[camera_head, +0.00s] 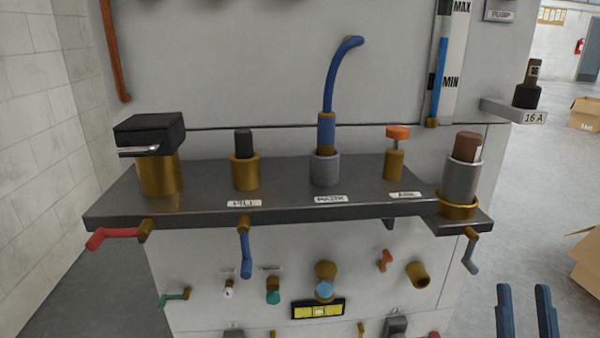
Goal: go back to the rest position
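My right gripper (523,290) shows at the lower right corner as two blue fingers pointing up. The fingers are apart, with only floor seen between them. It is to the right of the washer's front and touches nothing in view. My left gripper is not in view. The washer (240,60) is a pale panel with a dark metal shelf (290,207) across its front.
The shelf carries a black-topped brass fitting (160,172), a black plug (244,145), a blue hose (327,130), an orange-topped valve (396,133) and a brown cylinder (467,147). Coloured handles stick out below. Cardboard boxes (588,255) stand right. Floor between is clear.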

